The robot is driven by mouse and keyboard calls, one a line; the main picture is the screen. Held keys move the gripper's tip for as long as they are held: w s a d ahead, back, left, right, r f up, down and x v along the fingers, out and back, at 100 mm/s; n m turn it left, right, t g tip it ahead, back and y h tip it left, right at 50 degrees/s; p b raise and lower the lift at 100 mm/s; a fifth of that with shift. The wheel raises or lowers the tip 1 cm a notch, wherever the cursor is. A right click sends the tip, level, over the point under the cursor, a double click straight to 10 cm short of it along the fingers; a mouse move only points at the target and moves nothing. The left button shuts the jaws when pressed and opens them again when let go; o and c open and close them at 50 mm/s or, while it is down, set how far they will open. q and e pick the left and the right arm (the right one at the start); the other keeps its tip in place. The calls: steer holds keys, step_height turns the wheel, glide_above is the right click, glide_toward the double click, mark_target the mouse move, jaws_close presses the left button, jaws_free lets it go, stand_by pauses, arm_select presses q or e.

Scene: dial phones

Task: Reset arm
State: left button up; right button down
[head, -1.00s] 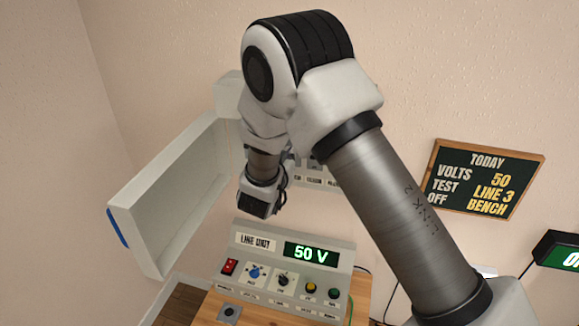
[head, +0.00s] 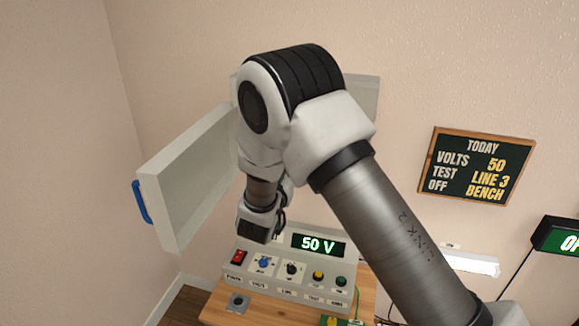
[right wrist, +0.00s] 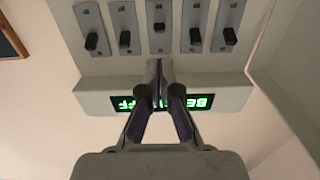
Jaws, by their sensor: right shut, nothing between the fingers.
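My right arm comes in from the lower right in the head view and bends down in front of the open wall cabinet (head: 366,100). Its wrist end hangs just above the line unit (head: 290,285), whose display reads 50 V; its fingers cannot be made out there. In the right wrist view my right gripper (right wrist: 160,72) is shut and empty, its fingertips together in front of a row of several switches (right wrist: 195,38). The fingers partly hide a green-lettered display (right wrist: 200,102) below the switches. I cannot tell whether they touch the panel. My left gripper is not in view.
The white cabinet door (head: 190,185) with a blue handle (head: 142,202) stands open at the left. The line unit sits on a wooden table (head: 366,295). A chalkboard (head: 477,165), a white lamp (head: 472,263) and a green sign (head: 562,238) are at the right.

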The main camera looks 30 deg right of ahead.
steer(key=s+a+f+n+g+y, duration=0.15)
steer(key=s+f, duration=0.35)
steer(key=f, duration=0.5)
steer(key=s+f+n+g+y, duration=0.1)
steer(key=s+f+n+y, duration=0.3)
steer(key=f, duration=0.5)
steer(key=s+a+f+n+g+y, duration=0.1)
steer(key=s+f+g, duration=0.1)
steer(key=s+f, duration=0.6)
steer(key=s+a+f+n+g+y, duration=0.1)
steer(key=s+a+f+g+y, duration=0.2)
steer(key=s, duration=0.7)
steer(key=s+a+f+n+g+y, duration=0.2)
steer(key=s+a+f+g+y, duration=0.2)
steer(key=s+a, duration=0.3)
steer(key=s+f, duration=0.1)
steer(key=s, duration=0.2)
steer(key=shift+a+f, duration=0.2)
steer(key=shift+f, duration=0.15)
